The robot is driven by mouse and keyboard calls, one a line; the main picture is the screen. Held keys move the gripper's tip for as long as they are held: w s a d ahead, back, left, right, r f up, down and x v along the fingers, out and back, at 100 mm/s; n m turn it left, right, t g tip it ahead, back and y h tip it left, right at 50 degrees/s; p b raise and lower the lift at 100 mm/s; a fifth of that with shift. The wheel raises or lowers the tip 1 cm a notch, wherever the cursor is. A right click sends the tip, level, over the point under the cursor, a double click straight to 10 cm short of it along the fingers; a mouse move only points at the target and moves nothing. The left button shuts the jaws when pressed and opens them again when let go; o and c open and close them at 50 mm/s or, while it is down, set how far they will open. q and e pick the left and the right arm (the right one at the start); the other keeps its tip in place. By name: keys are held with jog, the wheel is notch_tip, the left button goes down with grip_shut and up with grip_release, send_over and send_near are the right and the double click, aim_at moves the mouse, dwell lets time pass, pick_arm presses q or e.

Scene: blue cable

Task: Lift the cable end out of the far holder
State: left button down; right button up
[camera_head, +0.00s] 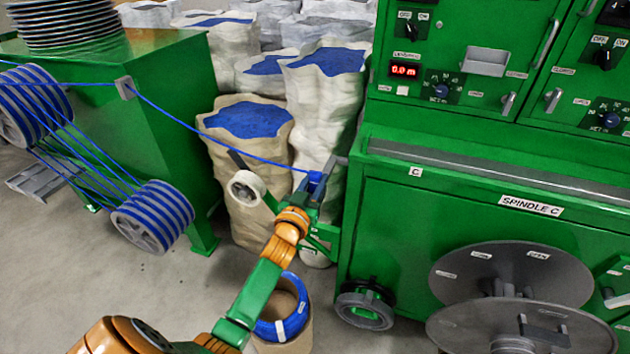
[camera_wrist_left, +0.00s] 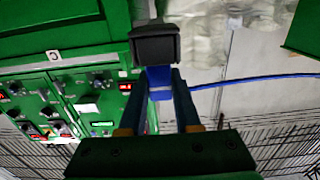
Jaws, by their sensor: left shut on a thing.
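The blue cable (camera_head: 215,137) runs taut from a guide on the left green machine to my left gripper (camera_head: 314,186). In the left wrist view the cable (camera_wrist_left: 255,79) comes in from the right to a blue end piece (camera_wrist_left: 160,83) between the fingers. My left gripper (camera_wrist_left: 160,108) is shut on this cable end. A dark grey holder (camera_wrist_left: 155,45) is directly beyond the fingertips, and the blue end piece meets it. How deep the end sits in it is hidden. In the head view the grey holder (camera_head: 337,162) juts from the green cabinet's left side. My right gripper is out of view.
The green spindle cabinet (camera_head: 440,205) stands close to the right of my gripper. Sacks with blue tops (camera_head: 248,120) stand behind it. A bin holding a blue coil (camera_head: 283,322) is below my arm. Blue-wound spools (camera_head: 155,215) hang at the left, with open floor between.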

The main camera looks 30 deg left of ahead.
pick_arm(q)
jog(key=shift+r+p, duration=0.35)
dwell(0.5)
jog(key=shift+r, duration=0.25)
jog(key=shift+r+p, duration=0.4)
jog(key=shift+p, duration=0.25)
jog(key=shift+r+p, duration=2.85)
